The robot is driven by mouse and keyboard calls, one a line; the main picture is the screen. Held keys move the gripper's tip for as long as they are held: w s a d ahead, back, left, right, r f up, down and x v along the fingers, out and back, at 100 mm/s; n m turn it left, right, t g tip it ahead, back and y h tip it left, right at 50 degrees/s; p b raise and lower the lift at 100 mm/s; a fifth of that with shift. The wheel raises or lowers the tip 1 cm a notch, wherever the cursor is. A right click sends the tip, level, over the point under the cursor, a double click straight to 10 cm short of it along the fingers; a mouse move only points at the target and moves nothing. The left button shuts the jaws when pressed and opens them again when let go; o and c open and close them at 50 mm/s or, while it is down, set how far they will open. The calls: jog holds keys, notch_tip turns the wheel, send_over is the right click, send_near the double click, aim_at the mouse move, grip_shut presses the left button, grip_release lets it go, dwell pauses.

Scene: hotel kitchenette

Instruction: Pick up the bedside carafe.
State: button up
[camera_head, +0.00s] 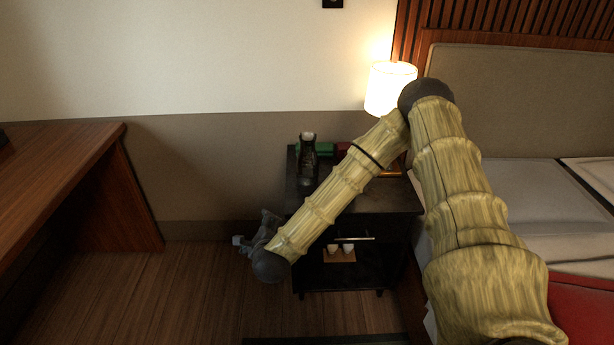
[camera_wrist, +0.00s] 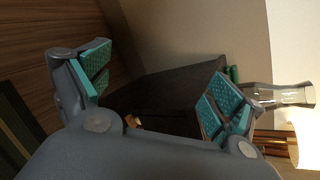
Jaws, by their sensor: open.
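The bedside carafe (camera_head: 308,165) is a clear glass vessel that looks dark in the head view. It stands upright on the back left of the black nightstand's top (camera_head: 385,201). In the wrist view the carafe (camera_wrist: 282,95) shows sideways at the right edge, beyond the right finger. My gripper (camera_head: 259,236) is left of the nightstand and lower than the carafe, in front of it and apart from it. In the wrist view the teal-padded fingers of my gripper (camera_wrist: 155,92) are wide apart with nothing between them. The forearm hides part of the nightstand top.
A lit lamp (camera_head: 389,88) stands at the back right of the nightstand, and a green item (camera_head: 328,149) lies beside the carafe. Two small white cups (camera_head: 341,248) sit on the lower shelf. A wooden desk (camera_head: 65,175) is at left, a bed (camera_head: 550,205) at right. Floor between is clear.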

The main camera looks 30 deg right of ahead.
jog(key=w+d+r+m+h+b, duration=0.2)
jog(key=w+d+r+m+h, duration=0.15)
jog(key=d+m, duration=0.35)
jog(key=m+h+b, duration=0.3)
jog(key=m+h, duration=0.1)
jog(key=m, duration=0.4)
send_near(306, 169)
jog(key=shift+w+d+f+g, duration=0.1)
jog(key=shift+w+d+g, duration=0.1)
jog(key=shift+w+d, duration=0.3)
jog(key=shift+w+d+f+g, duration=0.1)
jog(key=shift+w+d+g, duration=0.15)
jog(key=shift+w, duration=0.45)
jog(key=x, duration=0.5)
jog(key=shift+d+r, duration=0.1)
jog(key=shift+r+b+x, duration=0.2)
jog(key=shift+b+x, duration=0.25)
jog(key=shift+x, duration=2.4)
jog(key=c, duration=1.4)
jog(key=shift+c, duration=1.3)
jog(key=shift+r, duration=0.2)
